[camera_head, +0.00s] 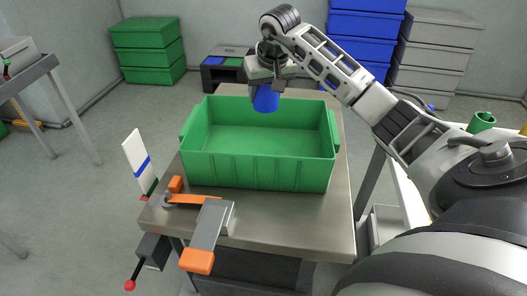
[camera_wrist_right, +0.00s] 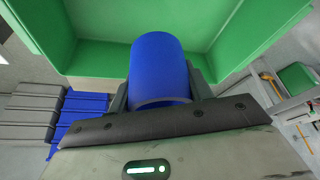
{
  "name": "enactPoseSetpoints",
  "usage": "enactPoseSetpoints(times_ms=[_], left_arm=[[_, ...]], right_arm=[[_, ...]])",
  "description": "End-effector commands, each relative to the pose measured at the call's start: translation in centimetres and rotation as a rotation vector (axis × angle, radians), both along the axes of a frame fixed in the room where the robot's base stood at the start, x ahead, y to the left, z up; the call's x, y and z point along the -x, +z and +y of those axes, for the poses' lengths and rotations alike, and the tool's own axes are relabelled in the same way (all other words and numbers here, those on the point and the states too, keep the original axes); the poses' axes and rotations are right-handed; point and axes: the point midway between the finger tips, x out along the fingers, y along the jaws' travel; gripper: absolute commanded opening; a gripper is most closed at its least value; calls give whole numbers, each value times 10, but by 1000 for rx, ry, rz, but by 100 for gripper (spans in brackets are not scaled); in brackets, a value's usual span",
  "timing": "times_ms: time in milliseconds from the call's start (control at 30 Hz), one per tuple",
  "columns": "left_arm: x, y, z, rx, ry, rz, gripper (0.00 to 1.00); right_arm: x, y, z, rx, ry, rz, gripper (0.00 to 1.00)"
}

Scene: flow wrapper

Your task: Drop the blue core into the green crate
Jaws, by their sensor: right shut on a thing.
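The green crate (camera_head: 258,172) stands open on the metal table in the head view. Its inside looks empty. My right gripper (camera_head: 267,82) is shut on the blue core (camera_head: 265,99) and points down, holding it high near the crate's back rim. The core overlaps the back wall in the picture; its exact height over the rim is hard to tell. In the right wrist view the blue core (camera_wrist_right: 158,66) sits between the two dark fingers (camera_wrist_right: 158,92), with the green crate (camera_wrist_right: 262,30) beyond it. My left gripper is not in view.
Green boxes (camera_head: 147,40), blue boxes (camera_head: 362,25) and grey boxes (camera_head: 432,50) stand behind.

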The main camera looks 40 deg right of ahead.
Motion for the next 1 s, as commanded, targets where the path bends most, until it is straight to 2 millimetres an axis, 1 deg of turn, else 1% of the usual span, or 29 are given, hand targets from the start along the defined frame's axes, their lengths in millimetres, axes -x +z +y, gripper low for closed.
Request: enactPoseSetpoints(times_ms=[33, 100, 500, 533, 600, 867, 1000], left_arm=[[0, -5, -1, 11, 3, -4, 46], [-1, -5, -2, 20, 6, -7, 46], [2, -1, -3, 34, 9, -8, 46], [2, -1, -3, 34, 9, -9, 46], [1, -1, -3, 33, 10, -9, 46], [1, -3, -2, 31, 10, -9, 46], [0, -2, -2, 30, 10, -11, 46]], right_arm=[[0, -9, 1, -2, 1, -1, 28], [0, -13, 1, -2, 1, -1, 28], [0, -14, 0, 0, 0, -1, 28], [0, -14, 0, 0, 0, -1, 58], [0, -14, 0, 0, 0, -1, 75], [0, -14, 0, 0, 0, -1, 75], [2, -6, 1, 0, 0, -3, 75]])
